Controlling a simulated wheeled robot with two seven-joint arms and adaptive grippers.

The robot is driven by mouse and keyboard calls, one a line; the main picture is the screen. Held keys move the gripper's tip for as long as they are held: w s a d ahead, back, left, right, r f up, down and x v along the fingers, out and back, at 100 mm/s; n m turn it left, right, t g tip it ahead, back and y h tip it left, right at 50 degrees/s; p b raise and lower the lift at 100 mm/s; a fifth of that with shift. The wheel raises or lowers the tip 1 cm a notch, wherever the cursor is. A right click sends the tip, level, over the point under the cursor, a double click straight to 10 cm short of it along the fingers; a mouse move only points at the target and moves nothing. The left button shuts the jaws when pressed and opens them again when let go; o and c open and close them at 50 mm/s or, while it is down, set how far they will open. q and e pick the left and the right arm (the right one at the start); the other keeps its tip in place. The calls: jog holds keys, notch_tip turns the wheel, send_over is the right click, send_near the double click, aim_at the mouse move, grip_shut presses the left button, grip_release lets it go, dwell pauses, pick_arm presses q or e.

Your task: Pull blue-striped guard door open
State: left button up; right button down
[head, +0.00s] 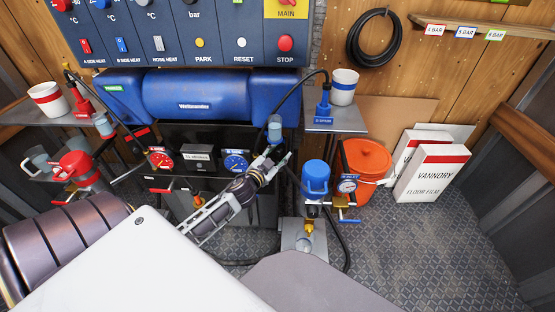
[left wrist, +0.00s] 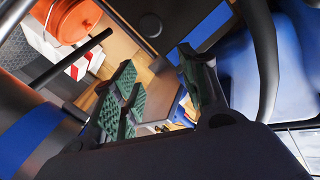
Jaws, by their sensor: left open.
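I cannot make out a blue-striped guard door for certain. A dark cabinet front under the blue machine (head: 215,97) carries a red gauge (head: 161,160) and a blue gauge (head: 236,161). My left gripper (head: 277,158) is at the right side of this front, just right of the blue gauge, and hides part of it. In the left wrist view its green-padded fingers (left wrist: 160,92) stand apart with nothing clearly held between them. A dark bar or hose and blue surfaces lie close around them. My right gripper is not in view.
A blue-topped pump (head: 315,178) stands right of my left gripper, with black hoses close by. An orange bucket (head: 364,170) and white boxes (head: 433,172) stand further right. A red-topped pump (head: 80,168) is at left. The floor at right is clear.

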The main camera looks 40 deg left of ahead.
pick_arm(q)
jog(key=s+d+f+m+y+b, duration=0.2)
jog(key=s+f+m+y+b, duration=0.2)
jog(key=s+m+b, duration=0.3)
jog(key=s+m+y, duration=0.1)
jog(key=s, duration=0.1)
jog(key=shift+s+d+f+m+y, duration=0.2)
jog(key=shift+s+d+m+y, duration=0.1)
jog(key=shift+d+m, duration=0.1)
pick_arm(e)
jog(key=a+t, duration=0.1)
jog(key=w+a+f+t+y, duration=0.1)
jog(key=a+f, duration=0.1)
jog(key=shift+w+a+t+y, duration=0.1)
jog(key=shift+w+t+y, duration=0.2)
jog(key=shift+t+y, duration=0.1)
pick_arm(q)
jog(key=shift+w, duration=0.1)
send_near(278, 154)
jog(key=shift+b+x, duration=0.65)
jog(key=shift+x, duration=3.2)
jog(key=shift+b+x, duration=0.4)
jog(key=shift+x, duration=0.4)
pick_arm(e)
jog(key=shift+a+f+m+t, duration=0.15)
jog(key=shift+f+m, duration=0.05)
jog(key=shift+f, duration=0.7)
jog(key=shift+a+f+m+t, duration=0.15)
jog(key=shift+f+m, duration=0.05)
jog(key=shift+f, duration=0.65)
